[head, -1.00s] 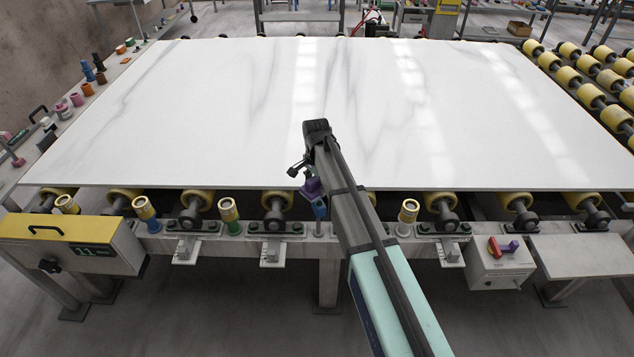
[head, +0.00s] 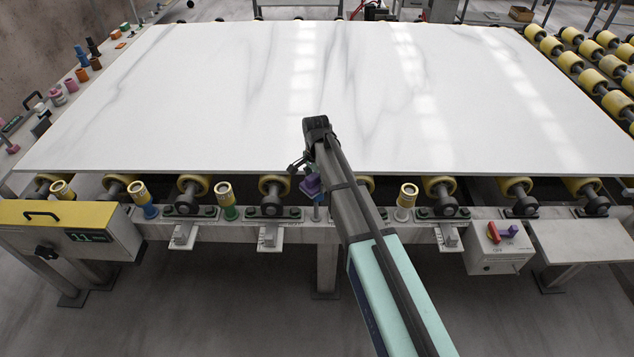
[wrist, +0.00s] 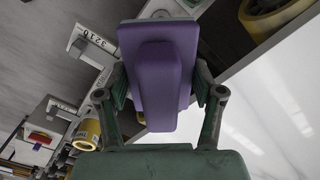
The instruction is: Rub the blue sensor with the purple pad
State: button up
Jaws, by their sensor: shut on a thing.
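The purple pad (head: 311,185) is a flat plate with a raised grip bar, seen large in the wrist view (wrist: 158,75). My gripper (wrist: 160,95) is shut on its grip bar, with a finger on each side. In the head view my gripper (head: 307,170) is at the slab's front edge. The blue sensor (head: 318,199) is a small blue piece on a post at the front rail, just below the pad. The pad hides its upper part, and I cannot tell whether they touch. The sensor is hidden in the wrist view.
A large white slab (head: 220,100) lies on yellow rollers. A yellow-topped box (head: 70,230) is at left, and a grey box with a red-purple handle (head: 498,245) at right. Small items line the left ledge.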

jog(key=shift+w+a, duration=0.25)
jog(key=shift+w, duration=0.35)
jog(key=shift+w+a, duration=0.25)
jog(key=shift+w, duration=0.35)
jog(key=r, duration=0.1)
jog(key=r+p, duration=0.1)
jog(key=r, duration=0.1)
jog(key=shift+s+r, duration=0.2)
jog(key=shift+r, duration=0.05)
jog(key=shift+r+p, duration=1.35)
jog(key=shift+r, duration=0.95)
